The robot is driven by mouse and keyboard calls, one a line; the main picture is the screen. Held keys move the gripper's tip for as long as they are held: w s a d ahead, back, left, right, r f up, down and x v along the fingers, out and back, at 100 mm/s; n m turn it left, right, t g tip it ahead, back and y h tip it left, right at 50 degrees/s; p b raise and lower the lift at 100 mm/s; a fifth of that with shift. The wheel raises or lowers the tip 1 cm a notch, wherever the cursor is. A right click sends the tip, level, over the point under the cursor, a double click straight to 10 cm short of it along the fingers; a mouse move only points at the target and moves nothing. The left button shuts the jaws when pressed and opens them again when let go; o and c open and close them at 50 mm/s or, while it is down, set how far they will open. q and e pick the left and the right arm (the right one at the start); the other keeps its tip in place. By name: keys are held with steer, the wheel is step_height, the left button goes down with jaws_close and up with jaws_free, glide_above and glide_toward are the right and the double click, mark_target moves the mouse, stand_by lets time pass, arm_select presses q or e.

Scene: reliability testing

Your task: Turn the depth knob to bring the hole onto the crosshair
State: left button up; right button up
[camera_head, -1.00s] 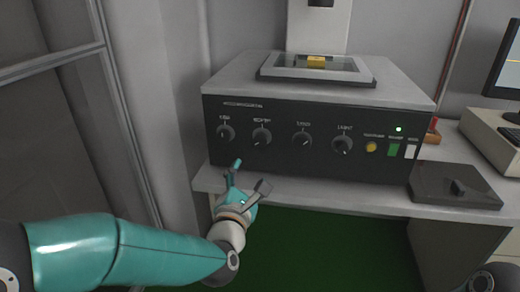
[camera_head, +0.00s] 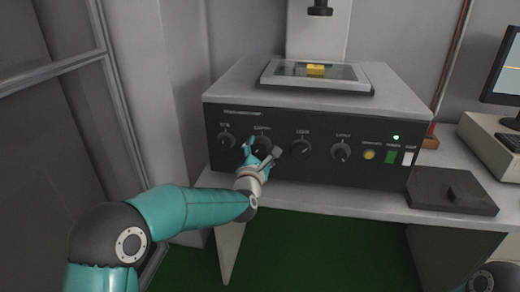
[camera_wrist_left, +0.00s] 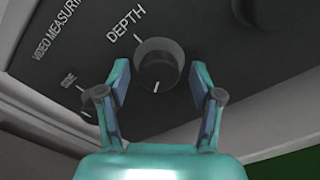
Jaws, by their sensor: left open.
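The depth knob (camera_head: 262,146) is a round black dial, second from the left on the black front panel of the measuring machine (camera_head: 320,160). In the left wrist view the knob (camera_wrist_left: 159,68) sits under the word DEPTH, its white mark pointing toward the gripper. My left gripper (camera_head: 264,150) is open in front of the knob and partly covers it in the head view. In the left wrist view its fingertips (camera_wrist_left: 160,85) stand either side of the knob, with gaps. The yellow part (camera_head: 315,70) lies on the glass stage. The hole and crosshair cannot be made out. My right gripper is not in view.
Other knobs (camera_head: 226,141) (camera_head: 300,147) (camera_head: 342,152) share the panel, with a yellow button (camera_head: 369,155) and a green switch (camera_head: 390,157) at right. A dark pad (camera_head: 452,190) lies on the bench (camera_head: 370,208). A monitor (camera_head: 505,70) stands at the right edge.

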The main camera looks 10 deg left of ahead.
arm_select(q)
steer(key=shift+w, duration=0.1)
steer(key=c, duration=1.1)
steer(key=shift+c, duration=0.2)
steer(key=shift+f, duration=0.1)
